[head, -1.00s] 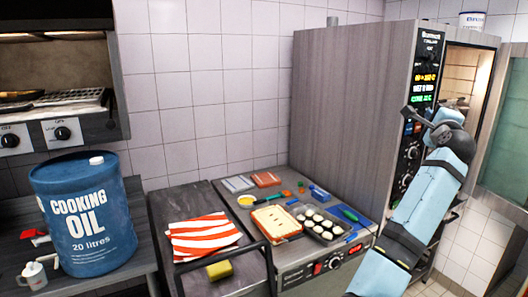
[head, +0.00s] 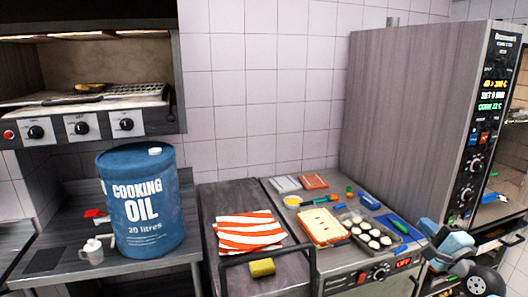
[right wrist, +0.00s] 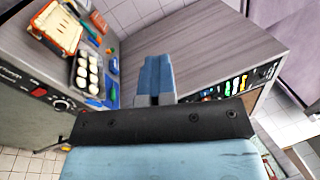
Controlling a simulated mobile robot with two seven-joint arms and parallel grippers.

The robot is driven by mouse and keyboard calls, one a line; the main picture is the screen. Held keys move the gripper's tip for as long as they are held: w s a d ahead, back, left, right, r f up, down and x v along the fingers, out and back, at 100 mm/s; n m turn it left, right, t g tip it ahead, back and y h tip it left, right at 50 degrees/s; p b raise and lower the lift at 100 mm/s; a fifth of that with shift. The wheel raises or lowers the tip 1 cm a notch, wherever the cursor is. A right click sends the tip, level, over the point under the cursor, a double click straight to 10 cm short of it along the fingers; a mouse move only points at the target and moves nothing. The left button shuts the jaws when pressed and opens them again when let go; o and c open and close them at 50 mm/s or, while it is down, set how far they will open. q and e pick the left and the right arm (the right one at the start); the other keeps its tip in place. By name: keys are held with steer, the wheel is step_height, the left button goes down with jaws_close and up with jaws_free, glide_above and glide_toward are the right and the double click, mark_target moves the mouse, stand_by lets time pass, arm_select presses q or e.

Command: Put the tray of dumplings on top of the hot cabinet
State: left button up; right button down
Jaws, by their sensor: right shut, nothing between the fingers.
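The dark tray of dumplings (head: 379,251), with several round white pieces, lies on a low cabinet (head: 337,284) with knobs and a red display reading OFF. The tray also shows at the upper left of the right wrist view (right wrist: 75,76). A tall wood-sided cabinet (head: 410,110) with lit readouts stands to the right; its top is only partly visible. I cannot tell which cabinet is the hot one. My right gripper (head: 431,227) is at the lower right, apart from the tray. In the right wrist view its fingers (right wrist: 155,62) are shut and empty. My left gripper is out of view.
A pan of pale food (head: 322,227) lies left of the tray, with small tubs and blue and green items around. A striped cloth (head: 247,232) and yellow sponge (head: 262,267) lie on the dark trolley (head: 230,192). A cooking oil drum (head: 141,205) stands left.

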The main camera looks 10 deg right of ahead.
steer(key=s+a+f+n+g+y, duration=0.1)
steer(key=s+a+f+n+y, duration=0.3)
steer(key=s+a+f+y, duration=0.4)
steer(key=a+f+m+h+b, duration=0.1)
steer(key=a+f+h, duration=0.3)
steer(key=a, duration=0.4)
steer(key=a+f+m+t+h+b, duration=0.1)
steer(key=a+f+m+h+b, duration=0.1)
steer(key=a+f+h, duration=0.3)
steer(key=a+m, duration=0.1)
steer(key=a, duration=0.2)
steer(key=shift+a+m, duration=0.3)
steer(key=shift+m, duration=0.1)
stand_by(0.8)
steer(key=shift+s, duration=0.1)
